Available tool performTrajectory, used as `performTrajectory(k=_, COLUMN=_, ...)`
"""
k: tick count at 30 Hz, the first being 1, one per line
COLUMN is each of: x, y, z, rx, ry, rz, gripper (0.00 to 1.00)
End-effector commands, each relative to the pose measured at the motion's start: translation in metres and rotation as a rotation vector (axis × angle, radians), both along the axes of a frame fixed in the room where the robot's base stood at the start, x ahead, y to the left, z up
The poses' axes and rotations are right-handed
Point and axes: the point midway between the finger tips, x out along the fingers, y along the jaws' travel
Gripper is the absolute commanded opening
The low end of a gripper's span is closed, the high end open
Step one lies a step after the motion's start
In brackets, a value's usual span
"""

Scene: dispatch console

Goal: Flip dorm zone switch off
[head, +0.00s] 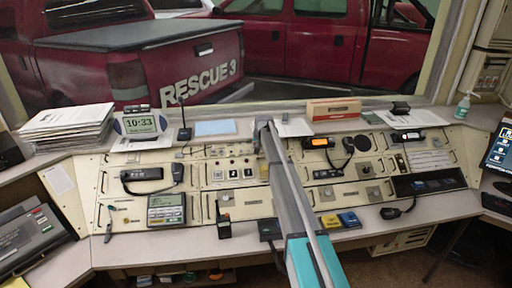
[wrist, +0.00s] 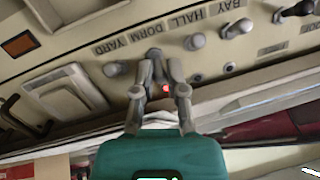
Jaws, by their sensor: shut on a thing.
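The zone switches form a row on the cream panel in the wrist view, with upside-down labels YARD, DORM, HALL and BAY. The dorm zone switch (wrist: 155,53) is by the DORM label (wrist: 146,35), between the tips of my gripper (wrist: 160,66). My gripper's fingers are closed around it, and they hide most of its lever, so its exact tilt is unclear. A small red lamp (wrist: 166,88) glows between the fingers.
The yard switch (wrist: 115,69) and hall switch (wrist: 195,41) stand close on either side of my fingers. The bay switch (wrist: 236,27) is farther right. A handset (head: 348,146) and an orange-lit radio (head: 318,143) sit right of my arm.

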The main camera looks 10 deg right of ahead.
Motion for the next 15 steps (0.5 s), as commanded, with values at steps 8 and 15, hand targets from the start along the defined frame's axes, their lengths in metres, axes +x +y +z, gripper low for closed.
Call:
performTrajectory(k=8, x=-0.008, y=0.001, z=-0.006, rx=0.003, ry=-0.121, rz=0.0, gripper=0.0)
performTrajectory(k=15, x=-0.013, y=0.001, z=-0.011, rx=0.004, ry=-0.29, rz=0.0, gripper=0.0)
